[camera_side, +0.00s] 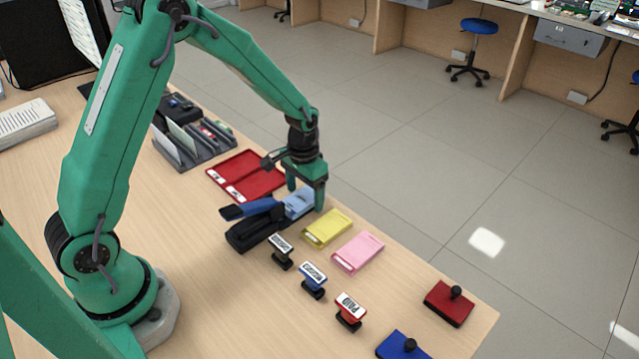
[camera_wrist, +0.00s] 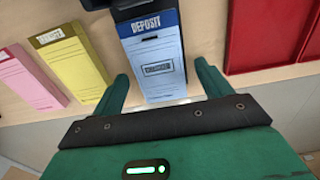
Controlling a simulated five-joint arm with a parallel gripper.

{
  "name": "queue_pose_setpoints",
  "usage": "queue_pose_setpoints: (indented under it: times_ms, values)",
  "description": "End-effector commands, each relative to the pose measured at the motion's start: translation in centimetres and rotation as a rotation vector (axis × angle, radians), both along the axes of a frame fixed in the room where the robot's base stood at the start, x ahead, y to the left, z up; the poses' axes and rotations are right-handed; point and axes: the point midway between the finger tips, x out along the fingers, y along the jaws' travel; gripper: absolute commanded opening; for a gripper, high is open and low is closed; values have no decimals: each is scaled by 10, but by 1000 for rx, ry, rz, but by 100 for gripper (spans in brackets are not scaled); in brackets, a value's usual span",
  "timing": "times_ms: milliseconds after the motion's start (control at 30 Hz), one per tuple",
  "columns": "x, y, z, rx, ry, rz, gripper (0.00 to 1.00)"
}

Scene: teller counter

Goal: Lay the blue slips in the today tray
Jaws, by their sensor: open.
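The blue slips (camera_side: 298,203) are a light blue pad lying on the counter beside a stapler-like black and blue tool. In the wrist view the blue pad (camera_wrist: 154,62) reads "DEPOSIT" and lies between my finger tips. My gripper (camera_side: 306,192) is over the pad with its jaws open; the fingers (camera_wrist: 160,85) stand on either side of it, and I cannot tell whether they touch it. The red tray (camera_side: 262,188) has two compartments with white labels, too small to read, and lies behind the pad. In the wrist view its edge (camera_wrist: 237,62) shows at right.
A black and blue stapler (camera_side: 252,232) lies close in front of the pad. Yellow (camera_side: 327,228) and pink (camera_side: 358,252) pads lie to the right. Several stamps, including a red-topped one (camera_side: 349,311), stand nearer. A grey organizer (camera_side: 195,150) stands beyond the tray.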

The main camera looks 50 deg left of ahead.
Motion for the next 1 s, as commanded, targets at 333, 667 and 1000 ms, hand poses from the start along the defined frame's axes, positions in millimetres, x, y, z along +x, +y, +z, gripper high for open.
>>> queue_pose_setpoints:
  times_ms: [333,667,1000]
  values:
    - [1,0,15,0,-3,0,77]
    - [1,0,57,0,-4,0,77]
    - [0,0,78,0,0,0,77]
